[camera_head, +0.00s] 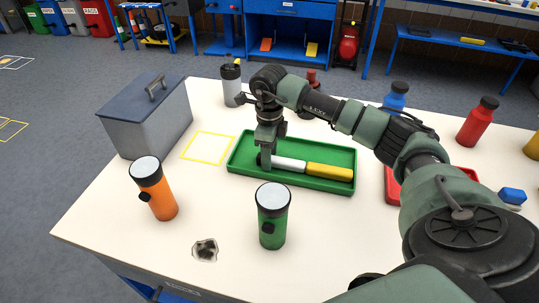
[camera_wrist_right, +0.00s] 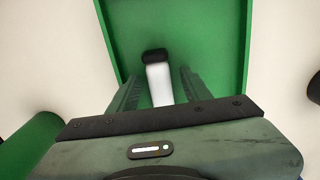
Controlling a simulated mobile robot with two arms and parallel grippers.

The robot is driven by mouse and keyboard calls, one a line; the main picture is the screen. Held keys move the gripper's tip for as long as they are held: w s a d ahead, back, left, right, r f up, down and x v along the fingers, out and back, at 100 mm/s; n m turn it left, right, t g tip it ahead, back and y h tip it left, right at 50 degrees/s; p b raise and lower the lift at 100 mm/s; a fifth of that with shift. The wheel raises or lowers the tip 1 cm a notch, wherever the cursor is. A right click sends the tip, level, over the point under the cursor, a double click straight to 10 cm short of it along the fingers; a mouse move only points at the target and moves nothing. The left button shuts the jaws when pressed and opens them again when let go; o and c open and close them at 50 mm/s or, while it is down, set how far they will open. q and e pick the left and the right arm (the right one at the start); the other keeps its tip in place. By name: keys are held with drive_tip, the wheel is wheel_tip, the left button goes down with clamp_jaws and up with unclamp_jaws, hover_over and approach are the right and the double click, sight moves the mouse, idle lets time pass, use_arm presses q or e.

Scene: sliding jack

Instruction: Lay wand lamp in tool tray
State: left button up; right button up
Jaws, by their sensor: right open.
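The wand lamp, with a white tube (camera_head: 290,164) and a yellow handle (camera_head: 329,172), lies in the green tool tray (camera_head: 238,170). In the right wrist view, the lamp's black end and white tube (camera_wrist_right: 158,82) show over the green tray floor (camera_wrist_right: 208,40). My right gripper (camera_head: 265,156) is open over the left part of the tray, pointing down at the lamp's black end. Its two fingers stand on either side of the white tube, with visible gaps. My left gripper is out of view.
An orange torch (camera_head: 154,190) and a green torch (camera_head: 272,218) stand in front of the tray. A grey box (camera_head: 150,118) stands left, beside a yellow outlined square (camera_head: 208,147). A red tray (camera_head: 391,185) and a red bottle (camera_head: 477,122) are at right.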

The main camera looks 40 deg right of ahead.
wheel_tip(320, 180, up, 12)
drive_tip(key=p, duration=0.7)
drive_tip(key=shift+f+p, duration=0.15)
drive_tip(key=shift+p, duration=0.2)
